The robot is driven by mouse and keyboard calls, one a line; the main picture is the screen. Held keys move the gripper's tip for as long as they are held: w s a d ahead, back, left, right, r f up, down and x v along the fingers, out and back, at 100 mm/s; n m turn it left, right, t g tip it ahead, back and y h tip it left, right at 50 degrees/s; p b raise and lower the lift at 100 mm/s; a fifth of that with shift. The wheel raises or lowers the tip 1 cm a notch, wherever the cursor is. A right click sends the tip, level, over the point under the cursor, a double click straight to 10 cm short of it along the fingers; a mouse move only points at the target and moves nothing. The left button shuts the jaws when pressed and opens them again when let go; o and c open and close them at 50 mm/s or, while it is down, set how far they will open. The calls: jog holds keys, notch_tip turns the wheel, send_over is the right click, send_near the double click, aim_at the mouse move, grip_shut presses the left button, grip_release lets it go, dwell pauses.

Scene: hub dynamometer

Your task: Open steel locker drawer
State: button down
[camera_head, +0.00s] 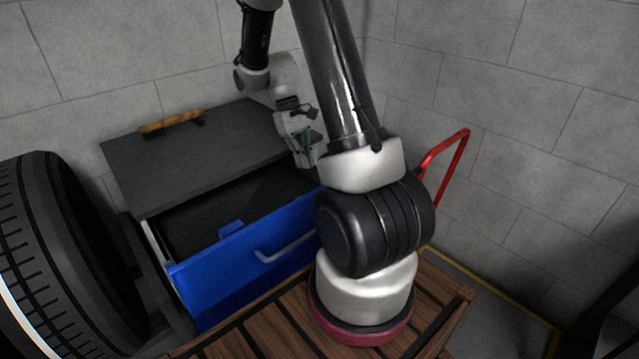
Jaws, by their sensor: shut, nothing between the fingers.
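The steel locker (195,165) is dark grey and stands against the wall at the left centre. Its blue drawer (215,278) is pulled out, and the dark inside shows behind the front. A grey bar handle (287,248) is on the drawer front, with its right end close to my arm in the picture. My gripper (308,160) is above the right side of the open drawer, near the locker top's right edge. It is shut and empty, apart from the handle. My arm hides the right end of the drawer front.
A large black tyre (60,255) stands at the left, close to the locker. A wooden-handled tool (170,122) lies on the locker top. A red tubular handle (462,150) rises at the right. A wooden slatted surface (265,330) is in front, under my arm.

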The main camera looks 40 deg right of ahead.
jog(key=x, duration=0.9)
jog(key=shift+f, duration=0.1)
jog(key=s, duration=0.3)
jog(key=shift+s+f, duration=0.15)
jog(key=shift+f, duration=0.2)
jog(key=shift+s, duration=0.5)
